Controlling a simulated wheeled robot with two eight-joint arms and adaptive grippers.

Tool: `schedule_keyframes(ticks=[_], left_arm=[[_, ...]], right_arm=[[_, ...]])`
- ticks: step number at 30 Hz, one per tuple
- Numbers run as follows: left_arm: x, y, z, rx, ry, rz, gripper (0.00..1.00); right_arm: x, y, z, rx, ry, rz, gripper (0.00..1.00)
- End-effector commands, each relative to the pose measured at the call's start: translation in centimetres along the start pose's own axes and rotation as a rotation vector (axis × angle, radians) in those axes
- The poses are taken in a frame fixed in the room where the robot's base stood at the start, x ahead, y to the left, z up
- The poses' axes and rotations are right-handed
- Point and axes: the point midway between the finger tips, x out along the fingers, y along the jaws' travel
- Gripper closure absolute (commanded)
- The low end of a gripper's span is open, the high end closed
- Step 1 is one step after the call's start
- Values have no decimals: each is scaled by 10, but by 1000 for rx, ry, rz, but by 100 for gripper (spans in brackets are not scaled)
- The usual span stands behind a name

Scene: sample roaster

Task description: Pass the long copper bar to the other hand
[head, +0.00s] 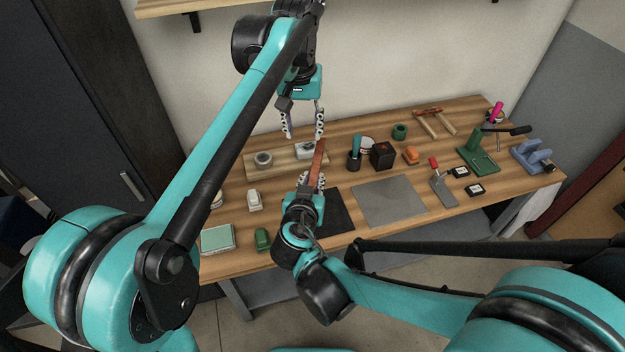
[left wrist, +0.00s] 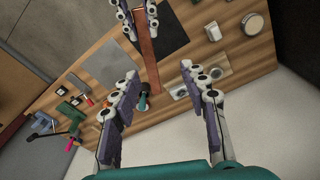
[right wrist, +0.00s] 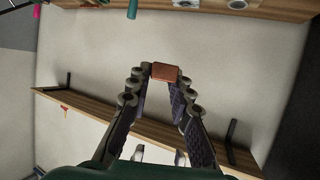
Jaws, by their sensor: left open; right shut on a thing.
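The long copper bar (head: 318,160) stands up from my right gripper (head: 311,182), which is shut on its lower part above the bench. In the left wrist view the bar (left wrist: 147,52) reaches toward my left gripper (left wrist: 155,92), with its free end near the space between the open fingers. In the head view my left gripper (head: 304,132) is open and empty above the bar's upper end, apart from it. In the right wrist view the bar's end face (right wrist: 165,72) shows between the fingertips of my right gripper (right wrist: 164,85).
The wooden bench (head: 380,235) holds a grey plate (head: 390,201), a dark mat (head: 338,212), a black box (head: 382,155), a dark cup with a teal handle (head: 354,160) and a green press (head: 478,155). A shelf (head: 165,8) hangs above.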

Motion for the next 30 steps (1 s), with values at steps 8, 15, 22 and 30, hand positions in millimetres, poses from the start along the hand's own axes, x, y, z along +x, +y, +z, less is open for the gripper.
schedule_keyframes(ticks=[8,15,22,30], left_arm=[[16,-64,84,-31,199,9,56],[61,-103,162,-52,368,-10,56],[105,-122,212,-63,482,-36,56],[122,-128,229,-65,523,-47,56]], right_arm=[[0,0,-1,-1,2,0,100],[0,0,-1,-1,2,0,100],[0,0,-1,-1,2,0,100],[0,0,-1,-1,2,0,100]])
